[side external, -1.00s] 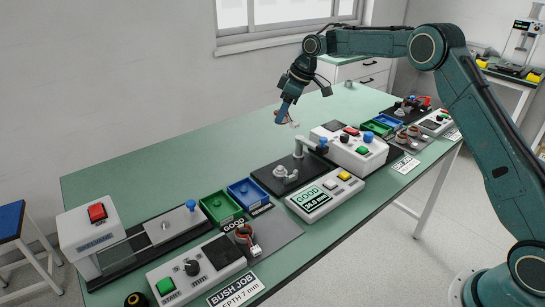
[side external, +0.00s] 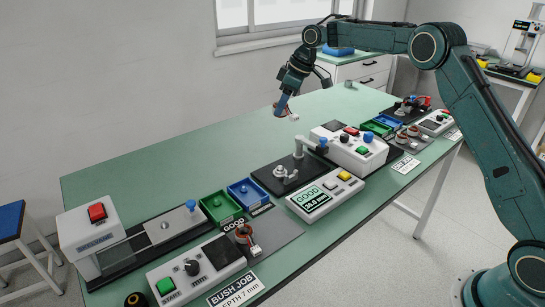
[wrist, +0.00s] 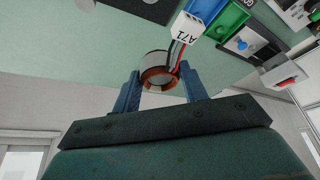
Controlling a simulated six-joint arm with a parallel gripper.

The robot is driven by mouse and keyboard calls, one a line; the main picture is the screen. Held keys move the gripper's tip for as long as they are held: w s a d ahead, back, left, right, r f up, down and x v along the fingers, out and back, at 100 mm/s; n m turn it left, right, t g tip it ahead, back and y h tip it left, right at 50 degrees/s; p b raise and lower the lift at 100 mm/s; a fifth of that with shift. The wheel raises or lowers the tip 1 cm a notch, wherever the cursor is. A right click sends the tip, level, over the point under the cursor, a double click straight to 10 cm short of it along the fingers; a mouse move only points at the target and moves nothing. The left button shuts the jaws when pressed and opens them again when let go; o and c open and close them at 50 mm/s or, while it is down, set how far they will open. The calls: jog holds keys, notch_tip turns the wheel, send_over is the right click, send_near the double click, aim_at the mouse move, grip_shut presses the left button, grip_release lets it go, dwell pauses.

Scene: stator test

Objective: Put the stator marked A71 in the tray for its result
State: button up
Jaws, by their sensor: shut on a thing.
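My gripper (side external: 281,103) is shut on the stator marked A71 (wrist: 157,78), a ring with copper windings, held in the air above the green table. Its white connector (wrist: 188,28) bears the mark A71 and hangs on short wires. In the side view the held stator (side external: 279,110) is small, left of the test machine. The tester's display (side external: 315,200) reads GOOD above a small number. A green tray (side external: 221,207) has a GOOD label at its front. A blue tray (side external: 250,192) stands beside it; its label is too small to read.
Another stator (side external: 244,235) stands on a grey mat (side external: 275,228). A black fixture with a clamp (side external: 286,172) is behind the display. A second green tray (side external: 377,128) and blue tray (side external: 388,120) stand farther right, near more stators (side external: 402,137). The table's back left (side external: 170,165) is clear.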

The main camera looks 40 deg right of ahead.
jog(key=w+a+f, duration=0.2)
jog(key=a+f, duration=0.5)
jog(key=a, duration=0.5)
send_over(215, 200)
notch_tip(215, 200, down, 7)
jog(key=shift+s+d, duration=0.4)
jog(key=shift+f, duration=0.2)
jog(key=shift+f, duration=2.2)
jog(key=shift+f, duration=1.4)
jog(key=o, duration=1.2)
jog(key=shift+r, duration=0.1)
